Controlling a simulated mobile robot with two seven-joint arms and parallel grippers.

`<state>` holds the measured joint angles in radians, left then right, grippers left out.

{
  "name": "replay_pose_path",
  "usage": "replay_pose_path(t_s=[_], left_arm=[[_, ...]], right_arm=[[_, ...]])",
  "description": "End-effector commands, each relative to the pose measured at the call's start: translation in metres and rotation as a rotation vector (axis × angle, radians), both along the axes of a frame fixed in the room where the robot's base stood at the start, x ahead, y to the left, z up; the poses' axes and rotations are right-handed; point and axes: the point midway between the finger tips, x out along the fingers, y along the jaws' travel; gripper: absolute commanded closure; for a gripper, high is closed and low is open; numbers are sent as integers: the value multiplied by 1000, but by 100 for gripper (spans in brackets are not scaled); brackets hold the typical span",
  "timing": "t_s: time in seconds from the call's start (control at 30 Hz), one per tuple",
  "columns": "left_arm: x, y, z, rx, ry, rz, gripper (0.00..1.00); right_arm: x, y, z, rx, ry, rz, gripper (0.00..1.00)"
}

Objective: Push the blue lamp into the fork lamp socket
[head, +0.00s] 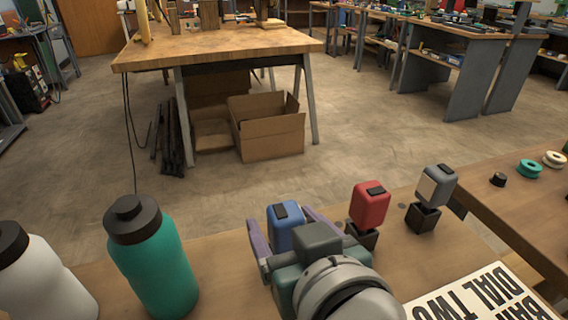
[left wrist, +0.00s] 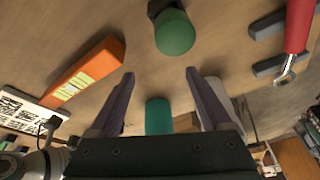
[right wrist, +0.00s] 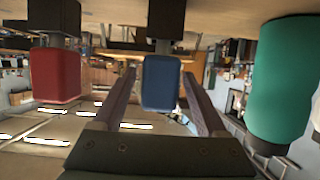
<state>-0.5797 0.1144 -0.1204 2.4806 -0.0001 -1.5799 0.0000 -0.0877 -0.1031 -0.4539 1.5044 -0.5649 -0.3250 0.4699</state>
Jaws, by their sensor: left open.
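The blue lamp (head: 285,224) is a small rounded block with a dark patch on top, at the bench's far edge in the head view. My right gripper (head: 288,226) is open around it, with a finger on either side. The right wrist view shows the blue lamp (right wrist: 161,82) between the fingertips, with a gap at the left finger and the right finger close to it. The lamp's dark stand (right wrist: 165,20) shows there. My left gripper (left wrist: 158,78) is open and empty in its own wrist view, and is outside the head view. I cannot make out a fork lamp socket.
A red lamp (head: 370,204) and a grey lamp (head: 436,184) stand on black holders to the right. A teal bottle (head: 155,258) and a white bottle (head: 40,275) stand left. The left wrist view shows an orange block (left wrist: 88,72) and a red-handled tool (left wrist: 298,25).

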Motion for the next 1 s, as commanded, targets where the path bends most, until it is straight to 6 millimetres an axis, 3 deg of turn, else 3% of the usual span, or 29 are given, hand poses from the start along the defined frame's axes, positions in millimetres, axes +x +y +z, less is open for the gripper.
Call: replay_pose_path(t_s=[0.07, 0.63, 1.0], left_arm=[[0, 1, 0, 2, 0, -1, 18], [0, 3, 0, 10, 1, -6, 18], [0, 2, 1, 7, 1, -3, 18]], right_arm=[[0, 0, 0, 0, 0, 0, 36], [0, 0, 0, -1, 1, 0, 100], [0, 0, 2, -1, 0, 0, 100]])
